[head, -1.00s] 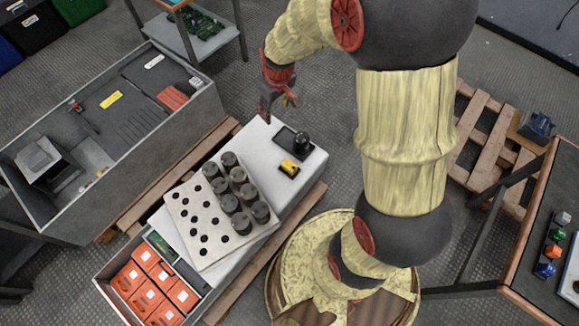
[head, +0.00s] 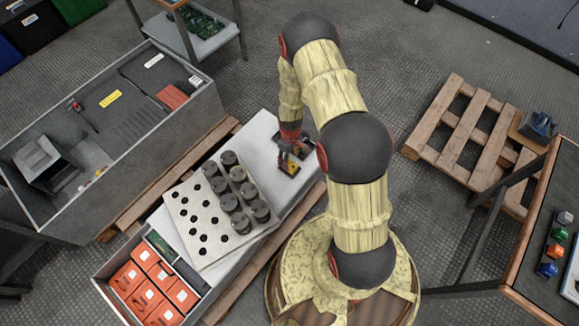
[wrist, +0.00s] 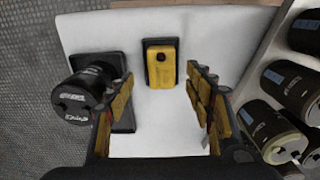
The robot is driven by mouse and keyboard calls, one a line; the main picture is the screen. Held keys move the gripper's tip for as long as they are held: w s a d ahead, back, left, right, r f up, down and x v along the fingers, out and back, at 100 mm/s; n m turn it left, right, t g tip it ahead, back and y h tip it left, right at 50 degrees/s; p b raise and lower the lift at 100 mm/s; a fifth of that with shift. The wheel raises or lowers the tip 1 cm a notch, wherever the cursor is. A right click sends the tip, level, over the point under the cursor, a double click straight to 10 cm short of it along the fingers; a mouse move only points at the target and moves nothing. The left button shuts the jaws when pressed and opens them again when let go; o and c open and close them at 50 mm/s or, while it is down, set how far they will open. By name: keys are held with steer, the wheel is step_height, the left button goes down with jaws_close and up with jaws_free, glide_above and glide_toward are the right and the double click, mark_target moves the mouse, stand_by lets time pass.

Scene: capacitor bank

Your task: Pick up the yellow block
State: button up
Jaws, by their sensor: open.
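The yellow block (wrist: 161,68) sits on a small dark pad on the white tabletop (wrist: 155,124). In the wrist view it lies ahead of and between the two fingers of my gripper (wrist: 158,115), which are spread open and empty. The block appears apart from both fingers. In the head view my gripper (head: 290,155) is low over the table's far right part, and a bit of the yellow block (head: 288,168) shows just below it. The rest of the block is hidden there.
A black cylinder (wrist: 80,95) on a dark tray stands close by the left finger. Several dark capacitors (wrist: 275,130) are close on the right; they also stand in a holed white rack (head: 195,215). A grey bin (head: 170,150) is at the left. Orange boxes (head: 145,280) fill a front tray.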

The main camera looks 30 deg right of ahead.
mark_target(290, 166)
step_height(290, 166, down, 6)
steer(key=b, duration=0.2)
steer(key=shift+w+a+b, duration=0.1)
steer(key=shift+a+b, duration=0.05)
steer(key=shift+b, duration=0.25)
steer(key=shift+c, duration=1.2)
steer(key=c, duration=1.1)
